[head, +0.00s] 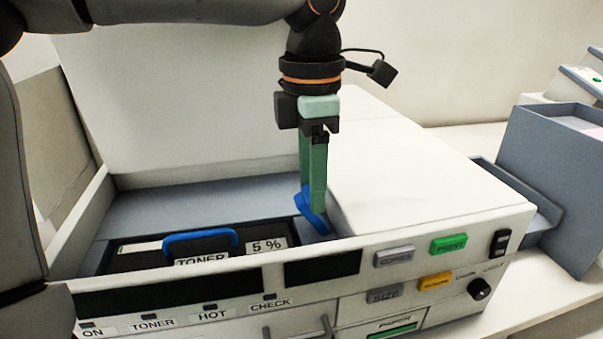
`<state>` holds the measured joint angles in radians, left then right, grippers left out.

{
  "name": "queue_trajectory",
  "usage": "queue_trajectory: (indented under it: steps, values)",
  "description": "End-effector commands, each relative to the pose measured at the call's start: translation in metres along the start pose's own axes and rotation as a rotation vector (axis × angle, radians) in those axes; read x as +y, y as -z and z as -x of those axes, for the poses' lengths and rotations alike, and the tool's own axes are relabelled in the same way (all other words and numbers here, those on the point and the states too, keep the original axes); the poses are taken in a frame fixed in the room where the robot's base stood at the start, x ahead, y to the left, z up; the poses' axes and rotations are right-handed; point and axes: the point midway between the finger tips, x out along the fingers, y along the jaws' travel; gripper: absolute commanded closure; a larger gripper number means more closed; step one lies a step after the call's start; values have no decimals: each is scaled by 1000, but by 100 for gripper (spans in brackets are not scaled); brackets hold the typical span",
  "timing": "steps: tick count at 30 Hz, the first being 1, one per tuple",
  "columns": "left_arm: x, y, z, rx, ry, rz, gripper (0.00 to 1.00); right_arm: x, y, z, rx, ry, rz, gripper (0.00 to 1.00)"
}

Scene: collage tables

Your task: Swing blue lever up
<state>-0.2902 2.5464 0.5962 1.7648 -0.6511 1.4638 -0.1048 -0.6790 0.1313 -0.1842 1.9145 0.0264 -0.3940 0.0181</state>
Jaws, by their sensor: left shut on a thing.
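The blue lever (312,212) sits at the right end of the open toner bay of a white copier (440,200). It leans, with its lower end toward the bay's front right corner. My left gripper (313,200) comes down from above with its green fingers pointing down. It is shut on the upper part of the blue lever, and the fingers hide some of it. My right gripper is not in view.
A toner cartridge with a blue handle (200,240) lies in the bay left of the lever. The raised white lid (180,100) stands behind. The front panel has several buttons, including a green one (449,244). A grey-blue box (550,180) stands at the right.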

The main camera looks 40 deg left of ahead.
Motion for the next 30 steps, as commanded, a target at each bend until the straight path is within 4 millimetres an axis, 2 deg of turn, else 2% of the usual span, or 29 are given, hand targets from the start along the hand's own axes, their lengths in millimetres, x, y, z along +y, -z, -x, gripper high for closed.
queue_trajectory:
  steps: [12, 30]
  values:
    - [0, -15, 0, 183, 3, -1, 100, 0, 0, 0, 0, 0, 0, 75]
    - [0, -19, 1, 245, -1, 3, 100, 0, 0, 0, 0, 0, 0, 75]
